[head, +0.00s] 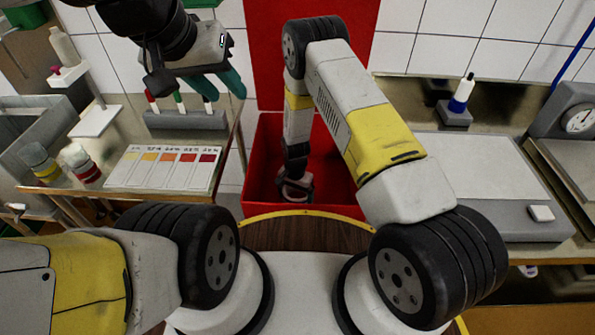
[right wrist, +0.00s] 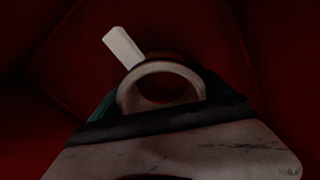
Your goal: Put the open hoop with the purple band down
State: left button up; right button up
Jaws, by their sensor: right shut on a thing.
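My right gripper (head: 295,190) is low inside the red bin and shut on a pale ring-shaped hoop (right wrist: 160,71), seen close up in the right wrist view. Dark red shows through the hoop's middle, so it looks open. No purple band can be made out in the dark picture; the gripper hides the hoop's near side. In the head view the hoop is small and mostly hidden by the gripper. I cannot tell whether it touches the bin floor. My left gripper (head: 218,86) has teal fingers set apart, empty, above the left bench.
The red bin (head: 259,165) has walls around my right gripper. A white block (right wrist: 123,47) shows beside the hoop. On the left bench are a colour chart (head: 165,168), a rack (head: 186,119) and two jars. On the right are a pale board (head: 475,165) and a dial scale (head: 579,119).

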jog(key=shift+f, duration=0.5)
jog(key=shift+f, duration=0.15)
jog(key=o, duration=1.2)
jog(key=shift+c, duration=0.2)
